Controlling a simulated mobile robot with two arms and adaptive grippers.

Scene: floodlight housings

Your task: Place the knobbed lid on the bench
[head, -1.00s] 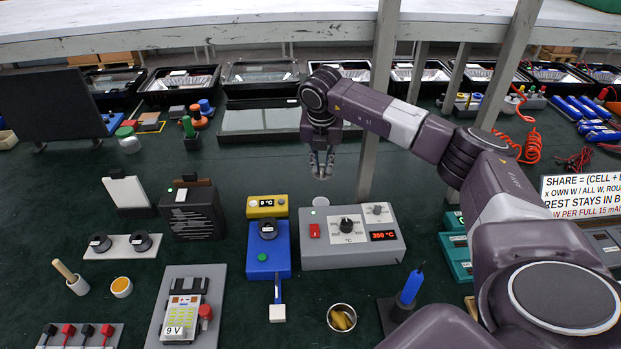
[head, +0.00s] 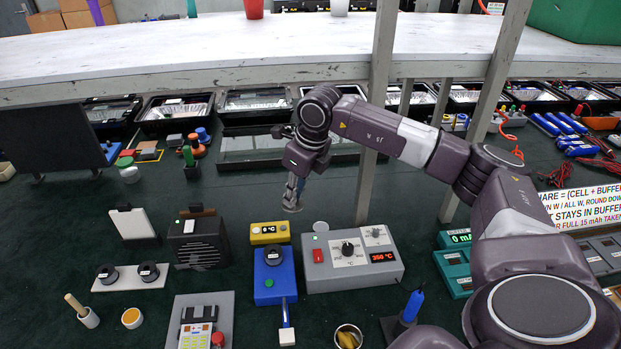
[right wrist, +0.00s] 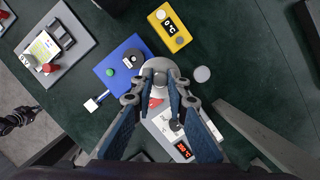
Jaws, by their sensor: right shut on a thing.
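My right gripper (head: 292,190) is shut on the knobbed lid (head: 292,208), a small grey disc. In the head view it hangs over the dark green bench (head: 240,210), behind the yellow meter. In the right wrist view the lid (right wrist: 172,68) sits at the fingertips (right wrist: 160,78), its knob mostly hidden between them. The lid appears to be above the bench, apart from it. A dark jointed thing (right wrist: 18,118) at the left edge of the right wrist view may be my left gripper; its fingers are unclear.
A flat grey disc (head: 321,226) lies behind the grey station (head: 350,262). The yellow meter (head: 270,233) and blue unit (head: 275,275) are close to the gripper. A grey post (head: 372,150) stands to the right. Bare bench lies left of the gripper.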

